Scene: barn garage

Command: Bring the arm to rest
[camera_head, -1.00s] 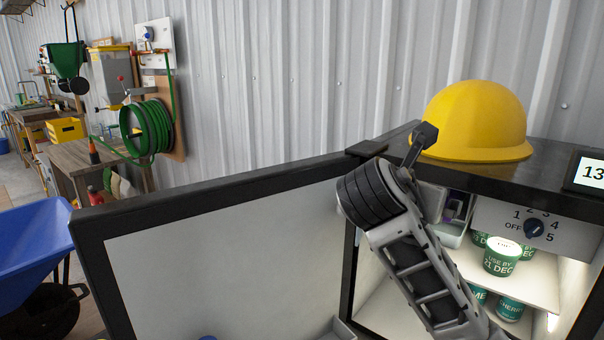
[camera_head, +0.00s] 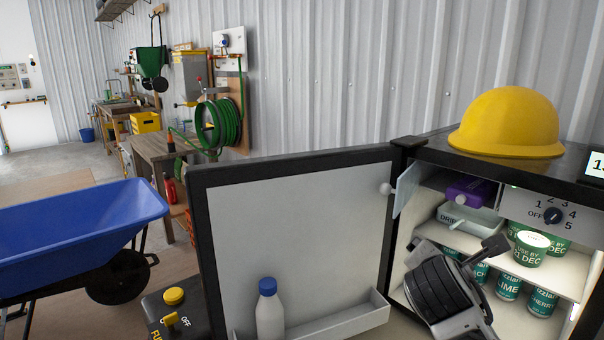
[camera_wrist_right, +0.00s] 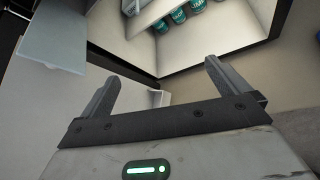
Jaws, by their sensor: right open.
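My right gripper (camera_wrist_right: 162,78) is open and empty in the right wrist view, its two fingers apart with nothing between them. The lit interior of the small fridge, with several cans, shows beyond the fingertips. In the head view, a grey and black part of my right arm (camera_head: 440,290) is at the lower right, in front of the open fridge and covering some of its lower cans. The fridge door (camera_head: 300,240) stands wide open to the left. My left gripper is in neither view.
A white bottle (camera_head: 270,310) with a blue cap stands at the door shelf. A flap (camera_head: 407,187) hangs open at the freezer compartment, which holds a purple box (camera_head: 468,190). A yellow hard hat (camera_head: 508,125) sits on top. A blue wheelbarrow (camera_head: 80,225) stands left.

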